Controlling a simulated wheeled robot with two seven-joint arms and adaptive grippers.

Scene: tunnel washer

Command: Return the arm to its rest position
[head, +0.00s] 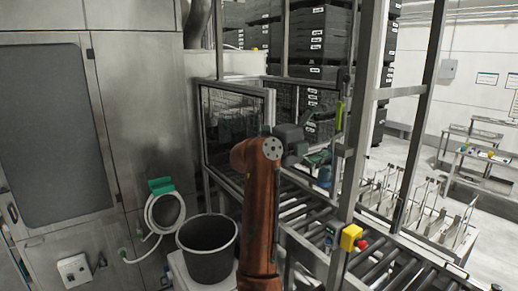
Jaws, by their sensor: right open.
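My right arm (262,200), orange-brown, rises from the bottom middle of the head view and bends toward the right at its top. My left gripper is not in view.
A black bucket (208,250) stands left of my arm. A coiled hose (163,213) hangs on the steel washer wall (125,110). A roller conveyor (385,268) runs at right, beside a yellow button box (351,237). Black crates (320,35) are stacked behind. Open floor lies far right.

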